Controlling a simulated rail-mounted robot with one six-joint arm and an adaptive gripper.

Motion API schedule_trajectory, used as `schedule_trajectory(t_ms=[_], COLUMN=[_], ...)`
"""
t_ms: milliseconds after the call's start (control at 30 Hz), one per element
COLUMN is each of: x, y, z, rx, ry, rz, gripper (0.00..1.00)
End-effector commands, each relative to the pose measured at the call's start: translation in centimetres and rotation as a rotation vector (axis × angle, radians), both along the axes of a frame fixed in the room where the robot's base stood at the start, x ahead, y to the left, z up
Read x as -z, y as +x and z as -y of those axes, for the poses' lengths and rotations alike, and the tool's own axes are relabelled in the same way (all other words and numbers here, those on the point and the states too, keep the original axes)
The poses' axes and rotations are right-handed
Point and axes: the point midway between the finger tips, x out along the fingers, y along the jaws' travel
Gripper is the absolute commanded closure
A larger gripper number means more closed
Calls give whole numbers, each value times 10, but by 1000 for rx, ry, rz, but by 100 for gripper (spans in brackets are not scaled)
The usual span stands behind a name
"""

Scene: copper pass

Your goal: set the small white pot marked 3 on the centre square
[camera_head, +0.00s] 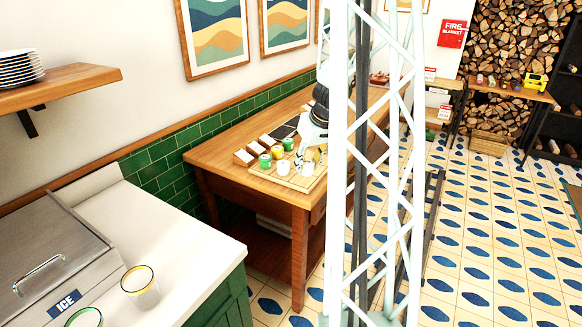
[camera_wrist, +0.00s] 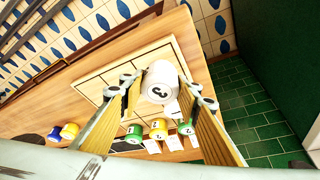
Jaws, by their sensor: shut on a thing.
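The small white pot marked 3 (camera_wrist: 160,88) sits between the two fingers of my gripper (camera_wrist: 163,82) in the wrist view, and the fingers are shut on it. The pot is over the pale wooden board (camera_wrist: 148,55), which is divided into squares by dark lines. The pot and fingers cover part of the board, so I cannot tell which square is under the pot or whether it touches. In the head view, my gripper (camera_head: 309,150) is low over the board (camera_head: 292,181) on the wooden table, partly behind my lattice column.
Green pots (camera_wrist: 134,133) and a yellow pot (camera_wrist: 158,128) stand along the board's edge, beside white cards. Another yellow pot (camera_wrist: 70,130) and a blue pot (camera_wrist: 54,134) stand close together on the table at left. A white counter (camera_head: 150,230) is in the foreground.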

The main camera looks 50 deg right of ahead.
Motion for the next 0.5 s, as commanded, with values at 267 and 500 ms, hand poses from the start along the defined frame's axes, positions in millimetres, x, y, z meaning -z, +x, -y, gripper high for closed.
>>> schedule_trajectory(t_ms=[267, 500], x=[0, 0], y=[0, 10], z=[0, 8], rx=[0, -1], ry=[0, 0], rz=[0, 0], gripper=[82, 82])
